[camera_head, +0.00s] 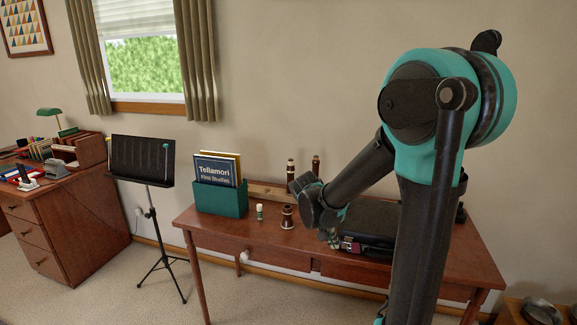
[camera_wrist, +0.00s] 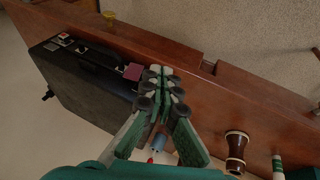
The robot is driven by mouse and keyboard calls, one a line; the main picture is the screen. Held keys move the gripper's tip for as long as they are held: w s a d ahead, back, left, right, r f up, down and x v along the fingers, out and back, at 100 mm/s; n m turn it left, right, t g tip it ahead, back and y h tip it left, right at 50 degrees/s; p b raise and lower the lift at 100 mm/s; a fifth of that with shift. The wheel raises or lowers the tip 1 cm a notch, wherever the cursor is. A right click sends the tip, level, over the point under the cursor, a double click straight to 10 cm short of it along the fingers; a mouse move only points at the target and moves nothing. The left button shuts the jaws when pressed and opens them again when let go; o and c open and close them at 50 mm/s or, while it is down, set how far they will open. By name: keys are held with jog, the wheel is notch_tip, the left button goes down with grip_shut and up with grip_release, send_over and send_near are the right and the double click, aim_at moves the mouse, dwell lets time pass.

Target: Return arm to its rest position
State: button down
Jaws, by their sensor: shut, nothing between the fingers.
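My arm reaches over the brown wooden table (camera_head: 205,222) from the right in the head view. My gripper (camera_head: 331,238) is small there, pointing down close to the near left end of a black case (camera_head: 385,223). In the wrist view my gripper (camera_wrist: 160,73) is shut, its fingertips together with nothing between them. The black case (camera_wrist: 75,90) lies to its left, with a small dark red block (camera_wrist: 133,71) at its edge. I cannot tell whether the fingertips touch anything. My arm hides part of the case and table in the head view.
A dark flared wooden piece (camera_head: 287,217) and a small white-and-green tube (camera_head: 259,212) stand left of the gripper. A green box (camera_head: 220,200) holds books. A music stand (camera_head: 150,185) and desk (camera_head: 65,220) are farther left. The table's front left is clear.

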jog(key=s+d+f+n+t+y, duration=0.1)
jog(key=s+f+y, duration=0.1)
jog(key=s, duration=0.6)
jog(key=s+d+f+n+t+y, duration=0.1)
jog(key=s+d+f+n+y, duration=0.1)
jog(key=s, duration=0.5)
jog(key=shift+s+f+y, duration=0.2)
jog(key=shift+s+y, duration=0.1)
jog(key=shift+s, duration=0.1)
